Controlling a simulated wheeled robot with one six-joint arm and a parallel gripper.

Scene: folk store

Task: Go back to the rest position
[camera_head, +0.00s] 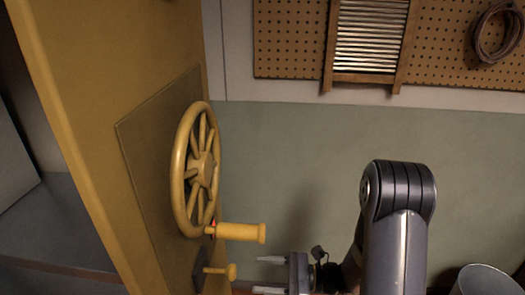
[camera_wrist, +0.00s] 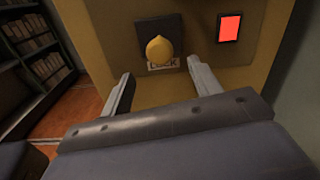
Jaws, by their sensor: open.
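My gripper (camera_head: 270,275) is at the bottom of the head view, pointing left toward a yellow panel (camera_head: 110,60). Its two fingers are apart with nothing between them; they also show spread in the wrist view (camera_wrist: 160,88). A yellow knob (camera_wrist: 159,49) on a dark plate is ahead of the fingers, apart from them. The same knob shows in the head view (camera_head: 229,271), left of the fingertips. A yellow handwheel (camera_head: 203,170) with a protruding handle (camera_head: 240,232) is mounted above the knob. The handle is above and left of my gripper.
A red lit rectangle (camera_wrist: 230,27) is right of the knob. A pegboard (camera_head: 290,40) with a washboard (camera_head: 370,40) and a coiled cable (camera_head: 497,32) hangs on the back wall. A metal bucket (camera_head: 485,280) stands lower right. Shelves (camera_wrist: 35,50) stand at left in the wrist view.

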